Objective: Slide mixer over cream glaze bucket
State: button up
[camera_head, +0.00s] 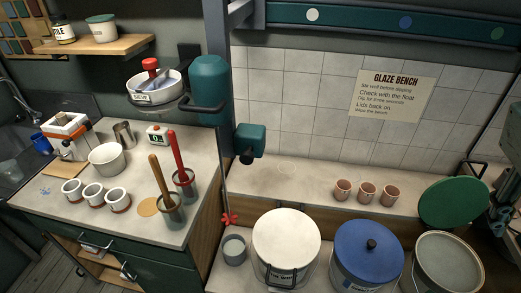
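The mixer (209,84) hangs at the wall, a teal cylinder with a dark bar handle. A thin rod runs down from it to a red paddle (229,219). The paddle is left of the buckets, above or just behind a small grey pot (234,250); which, I cannot tell. A cream-coloured bucket (286,242) stands right of the paddle, with its top covered in cream and a dark handle at the front. Its label is too small to read.
A teal box (250,140) with a dark knob juts from the wall beside the rod. A blue-lidded bucket (368,252) and an open grey bucket (447,264) stand to the right. A green lid (453,202) leans behind. Three small cups (366,192) sit on the rear ledge.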

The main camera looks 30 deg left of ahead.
jog(key=w+a+f+n+h+p, duration=0.4)
jog(key=w+a+f+n, duration=0.3)
jog(key=w+a+f, duration=0.3)
jog(key=n+t+y+p, duration=0.8)
jog(key=n+t+y, duration=0.55)
jog(key=n, duration=1.25)
send_near(245, 161)
jog(key=s, duration=0.1)
jog(key=h, duration=0.1)
jog(key=s+t, duration=0.1)
jog(key=shift+s+a+f, duration=0.15)
jog(key=shift+s+f, duration=0.1)
jog(key=shift+s, duration=0.1)
jog(key=shift+w, duration=0.1)
jog(key=shift+h, duration=0.35)
jog(key=shift+p+x, duration=1.35)
jog(key=shift+x, duration=5.5)
